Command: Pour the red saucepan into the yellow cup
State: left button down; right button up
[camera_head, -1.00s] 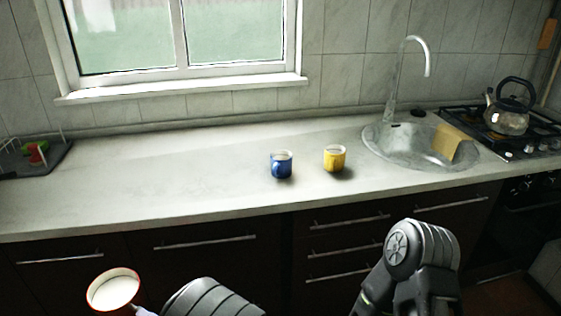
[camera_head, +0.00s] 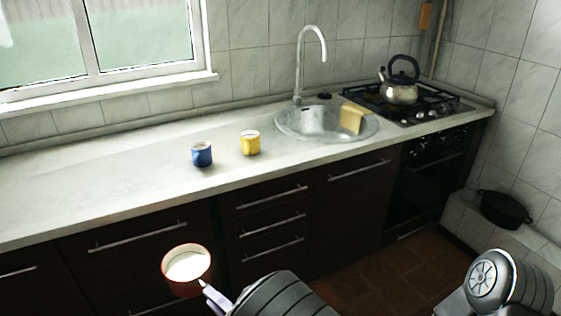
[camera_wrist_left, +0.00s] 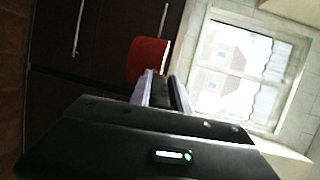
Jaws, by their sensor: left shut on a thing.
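The red saucepan (camera_head: 187,268) is in front of the cabinets, below counter height in the head view, with white contents inside a red rim. My left gripper (camera_head: 208,290) is shut on it at its right side. In the left wrist view the red saucepan (camera_wrist_left: 148,58) shows beyond the fingers (camera_wrist_left: 162,88). The yellow cup (camera_head: 250,144) stands upright on the counter, apart from the saucepan. My right gripper is not in view; only part of my right arm shows at the bottom right.
A blue mug (camera_head: 202,155) stands on the counter left of the yellow cup. The sink (camera_head: 300,128) with a tall faucet (camera_head: 299,70) lies to the right. A kettle (camera_head: 401,93) sits on the stove. The counter's left part is clear.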

pick_arm(q)
jog(key=shift+d+r, duration=0.1)
jog(key=shift+d, duration=0.3)
